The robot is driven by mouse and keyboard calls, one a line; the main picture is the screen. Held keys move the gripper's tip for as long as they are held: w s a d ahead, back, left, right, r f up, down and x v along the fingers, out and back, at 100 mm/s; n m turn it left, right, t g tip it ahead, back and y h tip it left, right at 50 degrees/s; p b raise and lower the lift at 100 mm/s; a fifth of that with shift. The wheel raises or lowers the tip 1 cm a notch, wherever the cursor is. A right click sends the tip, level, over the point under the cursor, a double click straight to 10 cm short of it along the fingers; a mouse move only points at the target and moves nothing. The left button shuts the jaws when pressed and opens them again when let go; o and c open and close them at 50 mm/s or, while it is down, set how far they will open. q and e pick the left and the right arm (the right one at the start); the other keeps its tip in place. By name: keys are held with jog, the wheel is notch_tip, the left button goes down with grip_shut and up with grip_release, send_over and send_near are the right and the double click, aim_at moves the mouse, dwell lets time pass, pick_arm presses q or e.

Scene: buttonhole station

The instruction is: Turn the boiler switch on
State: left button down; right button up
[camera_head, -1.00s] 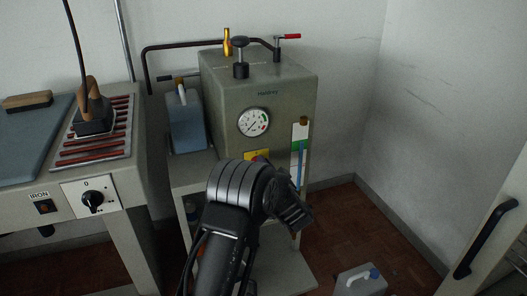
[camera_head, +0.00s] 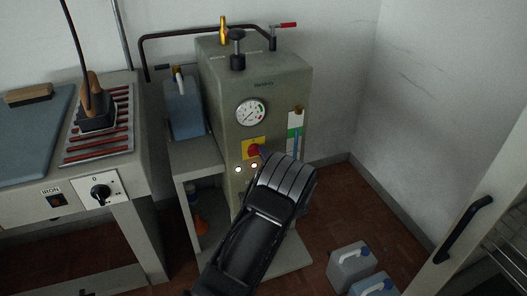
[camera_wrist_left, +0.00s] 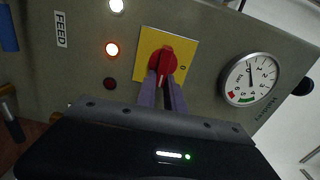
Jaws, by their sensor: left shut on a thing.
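The boiler (camera_head: 290,85) is a grey-green box with a round gauge (camera_head: 251,112). Its red switch knob (camera_head: 254,150) sits on a yellow plate (camera_head: 247,143) below the gauge. In the left wrist view, my left gripper (camera_wrist_left: 163,84) is shut on the red knob (camera_wrist_left: 163,60); a 0 mark shows beside it on the yellow plate (camera_wrist_left: 147,42). The fingers partly hide the knob, so its exact angle is hard to tell. Beside the plate, a white lamp (camera_wrist_left: 116,5) and an orange lamp (camera_wrist_left: 112,49) glow; a dark red lamp (camera_wrist_left: 109,83) looks unlit. My right gripper is out of view.
An ironing table with an iron (camera_head: 97,113) and a dial (camera_head: 101,192) stands left. A blue-grey water container (camera_head: 184,110) is beside the boiler. Jugs (camera_head: 350,265) stand on the floor at right, near a door handle (camera_head: 472,236). Pipes and valves top the boiler.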

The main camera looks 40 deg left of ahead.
pick_arm(q)
jog(key=shift+m, duration=0.3)
jog(key=c, duration=1.4)
grip_release()
jog(key=shift+f, duration=0.1)
jog(key=shift+c, duration=0.2)
jog(key=v, duration=0.7)
jog(key=shift+s+d+p, duration=0.2)
jog(key=shift+d+p, duration=0.15)
